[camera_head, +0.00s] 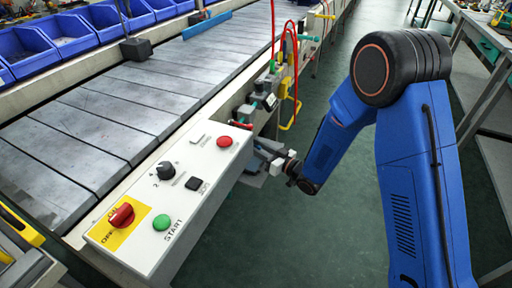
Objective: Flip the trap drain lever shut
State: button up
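My gripper (277,168) is at the end of the blue arm, low beside the side of the line, just right of the white control box. It is small and partly merged with grey parts (254,166) there, so its opening and any contact cannot be made out. Small valve fittings (266,100) sit on the line's side above and behind it. A red handle (243,125) shows just behind the box. A yellow handle (290,126) hangs lower to the right. I cannot tell which of these, if any, is the trap drain lever.
The white control box (150,248) with a red switch, knob and buttons fills the near left. The grey slatted conveyor (110,120) runs behind it, with blue bins (65,38) beyond. Red hoses (294,70) rise above the fittings. The green floor aisle (330,225) is clear; a bench (490,110) stands right.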

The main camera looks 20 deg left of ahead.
grip_shut()
jog(key=shift+s+a+m+t, duration=0.1)
jog(key=shift+s+m+t, duration=0.15)
jog(key=shift+t, duration=0.25)
jog(key=shift+s+a+m+t+h, duration=0.2)
jog(key=shift+s+m+t+h, duration=0.05)
jog(key=shift+m+t+h, duration=0.7)
jog(key=shift+s+a+m+t+h, duration=0.2)
jog(key=shift+m+t+h, duration=0.5)
jog(key=shift+t, duration=0.35)
jog(key=shift+s+a+m+t+h, duration=0.15)
jog(key=shift+s+m+t+h, duration=0.1)
jog(key=shift+m+t+h, duration=0.6)
jog(key=shift+m+t, duration=0.25)
jog(key=shift+t, duration=0.1)
grip_release()
